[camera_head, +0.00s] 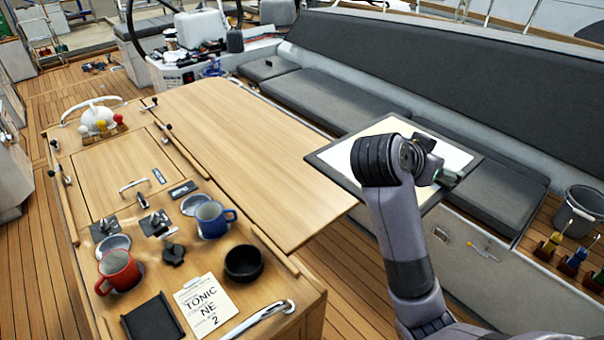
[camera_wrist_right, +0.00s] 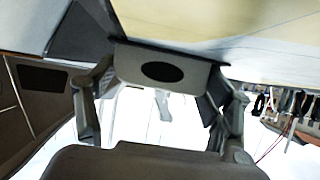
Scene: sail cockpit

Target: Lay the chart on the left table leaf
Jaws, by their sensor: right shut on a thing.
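The chart (camera_head: 345,152), a pale sheet on a dark-edged board, is held at the right of the head view, between the table and the grey bench. Its left corner overlaps the edge of the wooden table leaf (camera_head: 250,150) in the picture; I cannot tell its height above it. My right gripper (camera_head: 445,177) is shut on the chart's right-hand edge, partly hidden by my wrist. In the right wrist view the cream underside or face of the chart (camera_wrist_right: 215,25) fills the top, beyond the fingers (camera_wrist_right: 160,85). My left gripper is not in view.
The leaf's top is bare. The table's middle part carries a red mug (camera_head: 119,271), a blue mug (camera_head: 214,219), a black bowl (camera_head: 244,263), a note card (camera_head: 206,303) and a black tray (camera_head: 152,320). A grey bucket (camera_head: 580,210) stands at the right.

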